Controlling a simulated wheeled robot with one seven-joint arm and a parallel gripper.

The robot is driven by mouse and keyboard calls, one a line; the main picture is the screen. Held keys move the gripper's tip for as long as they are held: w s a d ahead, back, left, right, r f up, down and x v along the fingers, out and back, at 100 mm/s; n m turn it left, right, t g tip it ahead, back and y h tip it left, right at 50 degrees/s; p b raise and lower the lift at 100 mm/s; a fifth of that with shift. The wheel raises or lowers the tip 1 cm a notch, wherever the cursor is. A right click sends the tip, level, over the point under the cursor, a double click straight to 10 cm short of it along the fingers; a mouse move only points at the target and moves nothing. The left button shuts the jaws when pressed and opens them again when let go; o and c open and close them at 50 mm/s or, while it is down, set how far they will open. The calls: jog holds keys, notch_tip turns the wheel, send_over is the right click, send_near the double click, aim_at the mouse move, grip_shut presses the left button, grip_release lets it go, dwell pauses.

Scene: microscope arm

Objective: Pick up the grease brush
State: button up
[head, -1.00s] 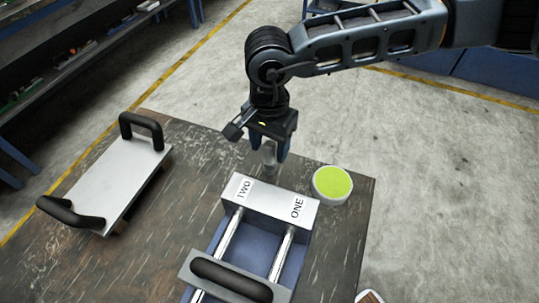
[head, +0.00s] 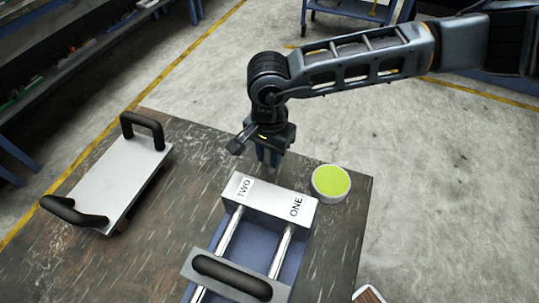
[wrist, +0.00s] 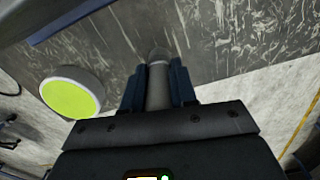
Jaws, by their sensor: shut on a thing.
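The grease brush (wrist: 158,88) shows in the wrist view as a grey cylindrical handle with a paler, rounded far end. My gripper (head: 269,162) is shut on it, with one dark blue finger on each side of the handle. In the head view my gripper points down over the wooden table, behind the block marked TWO and ONE. There the fingers and the block hide most of the brush. I cannot tell whether the brush touches the table.
The white block (head: 270,200) with rails and a black handle stands just in front of my gripper. A round white tin with a yellow-green top (head: 330,182) is to the right. A silver plate with two black handles (head: 120,185) lies at the left. The table (head: 185,220) between is bare.

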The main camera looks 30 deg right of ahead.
grip_shut()
jog(key=shift+r, duration=0.1)
jog(key=shift+r, duration=0.55)
notch_tip(320, 180, up, 3)
jog(key=shift+f+b, duration=0.2)
jog(key=shift+b, duration=0.45)
jog(key=s+d+r+b, duration=0.1)
jog(key=s+d+r, duration=0.1)
jog(key=d, duration=0.3)
jog(key=s+d+r+b, duration=0.1)
jog(key=s+d+r, duration=0.1)
jog(key=d+r, duration=0.3)
jog(key=shift+s+d+b, duration=0.3)
jog(key=shift+s, duration=0.1)
jog(key=shift+s+r, duration=0.1)
dwell(0.8)
